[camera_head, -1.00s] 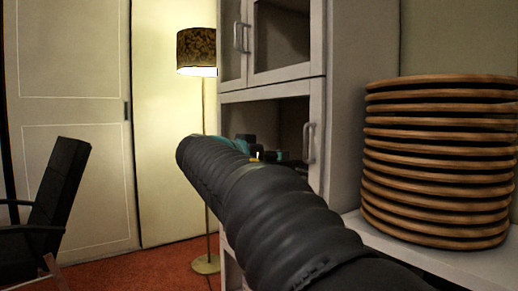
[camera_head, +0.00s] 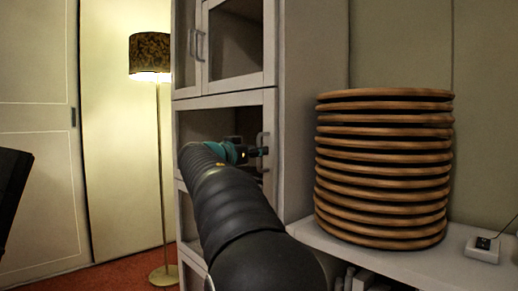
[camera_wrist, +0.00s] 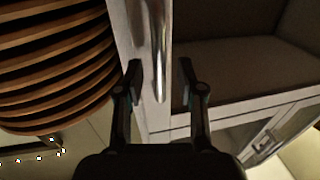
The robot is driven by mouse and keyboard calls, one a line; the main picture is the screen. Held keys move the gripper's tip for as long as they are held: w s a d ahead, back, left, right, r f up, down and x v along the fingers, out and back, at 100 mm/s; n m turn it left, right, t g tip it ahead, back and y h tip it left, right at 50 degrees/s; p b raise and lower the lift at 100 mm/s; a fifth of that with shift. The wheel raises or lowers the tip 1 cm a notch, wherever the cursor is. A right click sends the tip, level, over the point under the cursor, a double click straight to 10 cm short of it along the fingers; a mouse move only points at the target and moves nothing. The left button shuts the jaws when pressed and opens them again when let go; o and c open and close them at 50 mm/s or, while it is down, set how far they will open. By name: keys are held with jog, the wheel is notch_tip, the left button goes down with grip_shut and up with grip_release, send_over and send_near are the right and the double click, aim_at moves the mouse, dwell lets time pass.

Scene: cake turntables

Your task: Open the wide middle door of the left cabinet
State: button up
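The pale cabinet (camera_head: 190,103) stands at the centre of the head view. Its wide middle door has a pale frame (camera_head: 225,98) around a dark panel and looks closed. A vertical metal handle (camera_head: 263,150) is on the door's right side. It also shows in the wrist view as a shiny bar handle (camera_wrist: 159,45). My gripper (camera_wrist: 160,72) is open, with one finger on each side of the handle and gaps showing. I cannot tell how deep the handle sits between the fingers. In the head view my gripper (camera_head: 258,152) is small and partly hidden by my arm.
A stack of round wooden turntables (camera_head: 383,170) stands on a pale counter (camera_head: 330,240) right of the cabinet. An upper glass door (camera_head: 237,80) is above. A floor lamp (camera_head: 150,55) stands left of the cabinet, and a dark chair (camera_head: 12,185) is at the left edge.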

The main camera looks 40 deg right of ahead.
jog(key=shift+x, duration=0.85)
grip_shut()
jog(key=shift+a, duration=0.15)
